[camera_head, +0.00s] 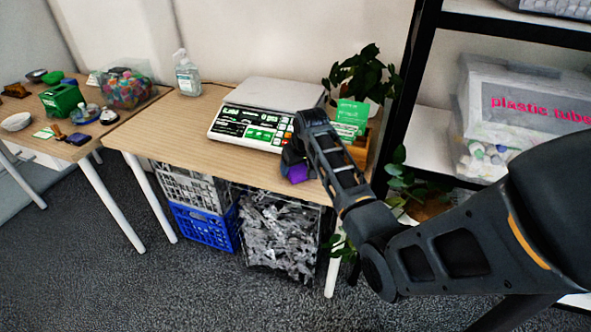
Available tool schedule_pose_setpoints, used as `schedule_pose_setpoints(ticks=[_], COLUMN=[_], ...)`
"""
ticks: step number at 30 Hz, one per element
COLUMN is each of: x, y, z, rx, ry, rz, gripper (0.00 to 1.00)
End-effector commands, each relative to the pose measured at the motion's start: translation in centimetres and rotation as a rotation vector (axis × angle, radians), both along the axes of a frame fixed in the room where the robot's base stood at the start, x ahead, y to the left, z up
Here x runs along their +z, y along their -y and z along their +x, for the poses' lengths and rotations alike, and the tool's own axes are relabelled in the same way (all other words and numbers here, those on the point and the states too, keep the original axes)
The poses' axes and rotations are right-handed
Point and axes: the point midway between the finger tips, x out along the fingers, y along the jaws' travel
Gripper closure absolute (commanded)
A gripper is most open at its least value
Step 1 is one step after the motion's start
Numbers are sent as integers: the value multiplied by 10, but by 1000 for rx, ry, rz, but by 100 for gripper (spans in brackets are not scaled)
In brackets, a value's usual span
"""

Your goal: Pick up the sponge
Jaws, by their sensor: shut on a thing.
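My arm reaches in from the right to the front edge of the table. My gripper (291,160) is at the front right of the scale and is shut on a small purple thing, which looks like the sponge (298,173). Only part of the sponge shows, at the fingers just over the table's front edge. The dark gripper hides the rest. I cannot tell whether the sponge touches the table.
The wooden table (170,137) holds a white scale (262,97), a pump bottle (188,76) and a potted plant (362,75) with a green card (350,117). Crates (205,226) stand below. A dark shelf (412,70) rises at right. The table's left front is clear.

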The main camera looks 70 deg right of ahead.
Motion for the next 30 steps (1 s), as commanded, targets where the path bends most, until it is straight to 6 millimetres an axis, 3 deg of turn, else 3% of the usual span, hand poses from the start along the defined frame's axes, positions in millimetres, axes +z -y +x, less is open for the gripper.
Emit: schedule_pose_setpoints(ticks=[3,14,22,30], x=[0,5,48,79], y=[0,1,1,27], z=[0,0,2,-49], rx=[0,0,1,-4], ry=[0,1,4,3], rz=[0,-2,-4,-1], gripper=[61,61,61,61])
